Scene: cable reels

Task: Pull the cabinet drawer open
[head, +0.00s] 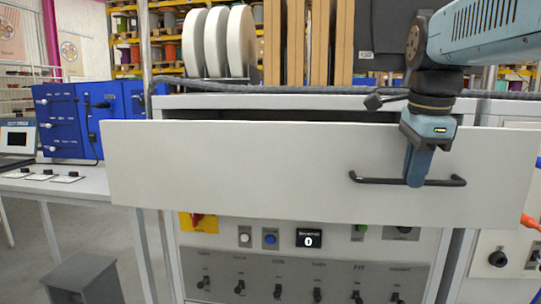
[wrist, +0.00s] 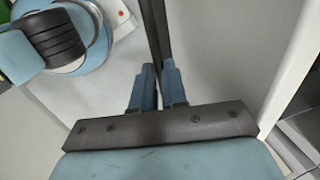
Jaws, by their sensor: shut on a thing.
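The cabinet drawer has a wide light-grey front (head: 230,172) that stands out from the cabinet (head: 172,100), with a dark gap visible behind its top edge. A black bar handle (head: 385,181) is on the right part of the front. My gripper (head: 416,180) comes down from above and is shut on the handle, right of its middle. In the wrist view the two blue fingers of my gripper (wrist: 158,88) close around the dark handle bar (wrist: 155,35). The inside of the drawer is mostly hidden.
White reels (head: 241,42) stand on top of the cabinet. A bench with blue units (head: 68,120) is at the left, with a grey stool (head: 84,275) in front.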

